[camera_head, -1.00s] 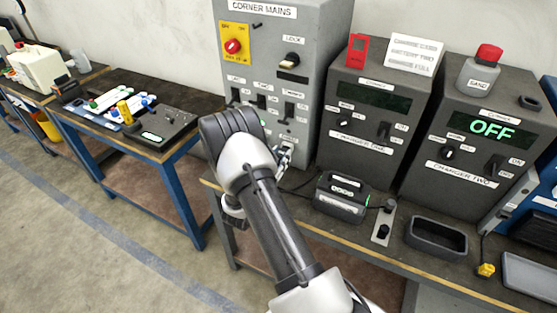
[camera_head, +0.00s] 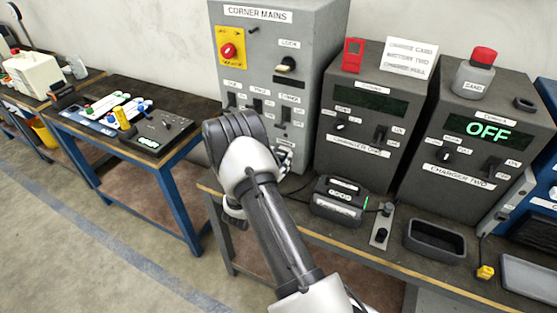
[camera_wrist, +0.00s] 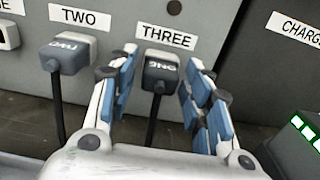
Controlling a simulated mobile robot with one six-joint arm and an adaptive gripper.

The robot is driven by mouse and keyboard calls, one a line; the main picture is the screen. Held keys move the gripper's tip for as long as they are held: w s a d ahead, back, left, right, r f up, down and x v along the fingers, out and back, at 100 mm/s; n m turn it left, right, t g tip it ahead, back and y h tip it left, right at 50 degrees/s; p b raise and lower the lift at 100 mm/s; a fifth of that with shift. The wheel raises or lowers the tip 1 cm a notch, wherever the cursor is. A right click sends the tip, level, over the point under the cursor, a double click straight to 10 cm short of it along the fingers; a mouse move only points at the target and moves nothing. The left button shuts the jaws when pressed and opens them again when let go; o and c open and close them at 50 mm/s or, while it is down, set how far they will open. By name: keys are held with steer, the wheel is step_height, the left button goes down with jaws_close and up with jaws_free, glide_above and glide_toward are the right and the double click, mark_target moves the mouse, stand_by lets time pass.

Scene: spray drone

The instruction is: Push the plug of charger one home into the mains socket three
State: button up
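In the wrist view the dark grey plug marked ONE (camera_wrist: 161,68) sits at the socket under the label THREE (camera_wrist: 170,36), its cable hanging straight down. Whether it is fully seated cannot be told. My gripper (camera_wrist: 163,58) is open, one blue-padded finger on each side of the plug, with a narrow gap showing on both sides. In the head view my gripper (camera_head: 284,157) is mostly hidden by my arm, at the lower front of the CORNER MAINS cabinet (camera_head: 262,42). Charger one (camera_head: 366,118) has a dark display.
A plug marked TWO (camera_wrist: 66,54) sits beside the left finger, under the label TWO. Charger two (camera_head: 475,135) shows OFF. On the bench a black battery pack (camera_head: 338,200) with a green light and an empty tray (camera_head: 434,239) stand right of my arm.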

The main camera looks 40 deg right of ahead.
steer(key=shift+o, duration=0.5)
steer(key=v, duration=1.2)
